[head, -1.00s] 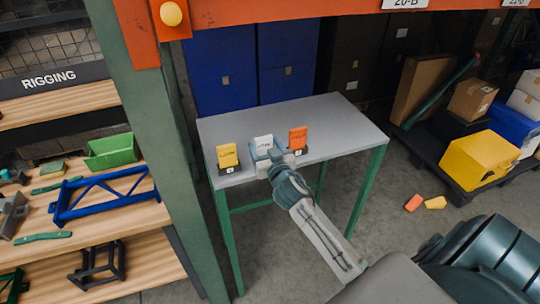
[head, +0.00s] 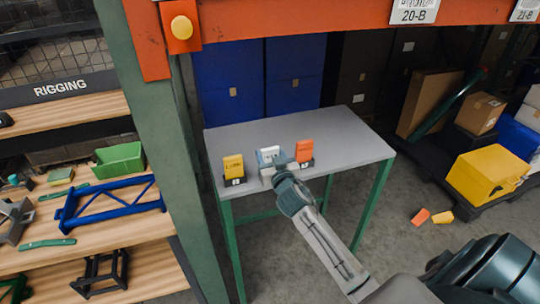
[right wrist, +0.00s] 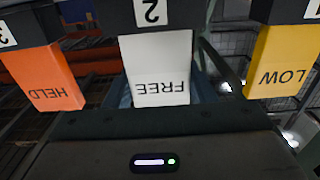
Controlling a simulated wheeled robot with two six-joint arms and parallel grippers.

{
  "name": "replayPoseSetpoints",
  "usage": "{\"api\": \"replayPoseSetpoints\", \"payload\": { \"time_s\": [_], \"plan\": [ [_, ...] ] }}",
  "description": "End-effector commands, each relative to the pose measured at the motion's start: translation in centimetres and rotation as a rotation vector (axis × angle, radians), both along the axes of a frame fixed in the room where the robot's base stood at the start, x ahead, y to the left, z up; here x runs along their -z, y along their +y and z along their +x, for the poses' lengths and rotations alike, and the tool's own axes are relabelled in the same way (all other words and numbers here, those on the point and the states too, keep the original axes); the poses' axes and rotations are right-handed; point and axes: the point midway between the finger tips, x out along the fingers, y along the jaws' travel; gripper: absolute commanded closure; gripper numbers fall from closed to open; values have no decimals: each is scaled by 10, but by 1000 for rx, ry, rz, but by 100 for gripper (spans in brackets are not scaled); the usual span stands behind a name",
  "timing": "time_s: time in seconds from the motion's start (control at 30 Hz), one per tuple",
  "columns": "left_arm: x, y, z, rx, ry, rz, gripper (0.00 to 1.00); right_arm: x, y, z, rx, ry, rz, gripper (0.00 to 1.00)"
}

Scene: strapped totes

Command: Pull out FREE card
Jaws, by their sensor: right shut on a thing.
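The white FREE card (head: 270,153) stands in the middle of a row on the grey table (head: 335,140). In the right wrist view the FREE card (right wrist: 160,68) appears upside down, its end in the dark holder marked 2 (right wrist: 150,14). My right gripper (head: 271,161) is at this card and shut on it; its fingers are mostly hidden. The yellow LOW card (head: 233,167) stands to the left and the orange HELD card (head: 304,150) to the right, each in its own dark holder. My left gripper is not in view.
A green rack post (head: 165,160) stands left of the table. Shelves with a green bin (head: 120,160) and a blue frame (head: 110,203) are further left. Blue boxes (head: 295,75) are behind the table. A yellow tote (head: 485,177) and boxes stand at the right. The table's right side is clear.

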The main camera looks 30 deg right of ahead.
Motion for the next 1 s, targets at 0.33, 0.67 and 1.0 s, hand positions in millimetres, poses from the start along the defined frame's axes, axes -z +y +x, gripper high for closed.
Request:
{"api": "replayPoseSetpoints", "payload": {
  "time_s": [0.33, 0.67, 1.0],
  "plan": [
    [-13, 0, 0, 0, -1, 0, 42, -16, 0, 0, 0, -1, 1, 77],
    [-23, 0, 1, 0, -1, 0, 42, -30, 0, 0, 0, -1, -1, 77],
    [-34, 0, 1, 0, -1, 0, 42, -43, 0, 0, 0, -1, 0, 77]
  ]
}}
